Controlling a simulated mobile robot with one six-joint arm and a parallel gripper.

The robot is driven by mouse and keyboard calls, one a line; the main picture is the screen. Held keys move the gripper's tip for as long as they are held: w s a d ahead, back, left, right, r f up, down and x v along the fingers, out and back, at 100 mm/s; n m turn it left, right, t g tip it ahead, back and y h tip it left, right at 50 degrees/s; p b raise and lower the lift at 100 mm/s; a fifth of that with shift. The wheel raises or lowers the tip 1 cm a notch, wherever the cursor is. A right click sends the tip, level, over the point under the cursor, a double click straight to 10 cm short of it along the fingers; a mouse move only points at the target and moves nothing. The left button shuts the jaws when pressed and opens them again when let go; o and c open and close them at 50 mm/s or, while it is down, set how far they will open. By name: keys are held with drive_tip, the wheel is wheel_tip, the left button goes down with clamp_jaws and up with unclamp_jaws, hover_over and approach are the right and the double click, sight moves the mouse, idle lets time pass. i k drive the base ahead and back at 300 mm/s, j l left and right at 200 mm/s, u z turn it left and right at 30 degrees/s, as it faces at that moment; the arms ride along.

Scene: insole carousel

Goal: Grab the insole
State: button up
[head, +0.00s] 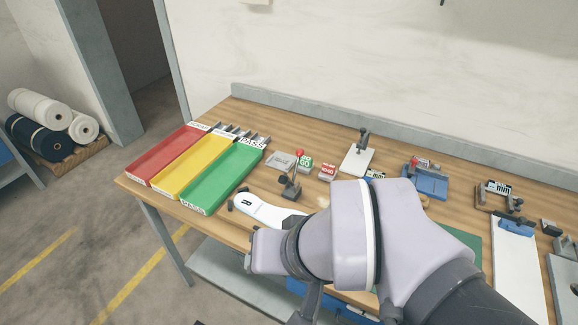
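A white insole (262,212) marked with a black "R" lies on the wooden workbench, right of the green tray. Its right part is hidden behind my arm. My arm's wrist is in front of the bench edge, just below the insole in the picture. The fingers of my gripper cannot be made out, so whether they are open or shut and how far they are from the insole does not show.
Red (165,152), yellow (188,169) and green (221,179) trays lie left of the insole. A small dark clamp stand (290,187) stands close behind it. Fixtures and a white board (516,270) are to the right. Fabric rolls (40,108) lie at far left.

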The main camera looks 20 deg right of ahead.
sight(272, 216)
drive_tip(key=i+j+z, duration=0.55)
drive_tip(key=j+z, duration=0.25)
drive_tip(key=i+j+z, duration=0.2)
drive_tip(key=j+z, duration=0.2)
drive_tip(key=i+j+z, duration=0.1)
drive_tip(key=j+z, duration=0.3)
drive_tip(key=j, duration=0.2)
drive_tip(key=j+z, duration=0.4)
drive_tip(key=j, duration=0.15)
drive_tip(key=j+z, duration=0.4)
drive_tip(key=j, duration=0.15)
drive_tip(key=k, duration=0.05)
